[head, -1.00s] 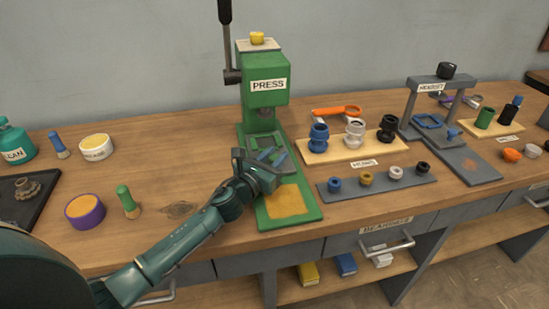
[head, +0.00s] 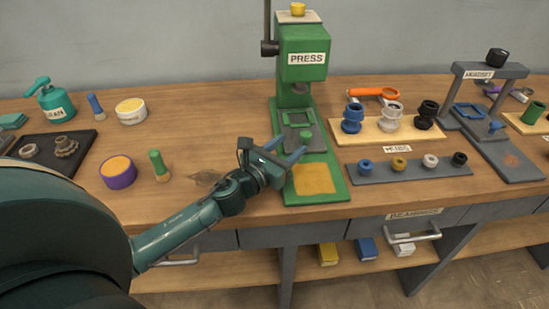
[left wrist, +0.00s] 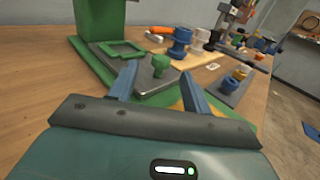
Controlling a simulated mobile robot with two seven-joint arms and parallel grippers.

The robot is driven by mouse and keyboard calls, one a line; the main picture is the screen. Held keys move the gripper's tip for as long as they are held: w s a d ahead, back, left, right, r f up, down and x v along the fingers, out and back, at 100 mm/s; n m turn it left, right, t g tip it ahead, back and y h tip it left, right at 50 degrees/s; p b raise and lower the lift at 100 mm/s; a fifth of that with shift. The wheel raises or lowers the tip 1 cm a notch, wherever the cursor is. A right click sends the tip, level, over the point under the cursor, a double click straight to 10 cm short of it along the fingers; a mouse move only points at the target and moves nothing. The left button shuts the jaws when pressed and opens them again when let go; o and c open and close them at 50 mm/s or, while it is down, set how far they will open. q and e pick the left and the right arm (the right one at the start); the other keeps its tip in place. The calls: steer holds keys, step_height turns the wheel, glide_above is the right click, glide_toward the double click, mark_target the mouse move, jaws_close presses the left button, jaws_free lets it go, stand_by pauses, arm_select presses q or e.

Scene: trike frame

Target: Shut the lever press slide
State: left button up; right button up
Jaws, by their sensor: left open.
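The green lever press (head: 303,72) stands at the back of the bench, labelled PRESS. Its slide is a grey plate (head: 318,141) with a green knob (head: 306,136), lying on the green base in front of the column. A green rectangular frame (head: 299,118) sits behind the knob. My left gripper (head: 285,151) is open, at the front left of the knob, with its blue fingers pointing toward it. In the left wrist view the knob (left wrist: 161,62) shows between and beyond the fingertips; I cannot tell whether they touch it. My right gripper is not in view.
A tan pad (head: 314,179) lies on the press base's front end. A wooden rack of spools (head: 389,130) and a grey strip of small rings (head: 410,169) stand to the right. A purple tub (head: 118,172) and a green-handled tool (head: 159,165) stand to the left.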

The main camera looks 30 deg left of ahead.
arm_select(q)
steer(key=s, duration=0.4)
steer(key=shift+s+a, duration=0.1)
steer(key=shift+a, duration=0.3)
steer(key=shift+s+a+b, duration=0.1)
steer(key=shift+s+b, duration=0.2)
steer(key=shift+s, duration=0.25)
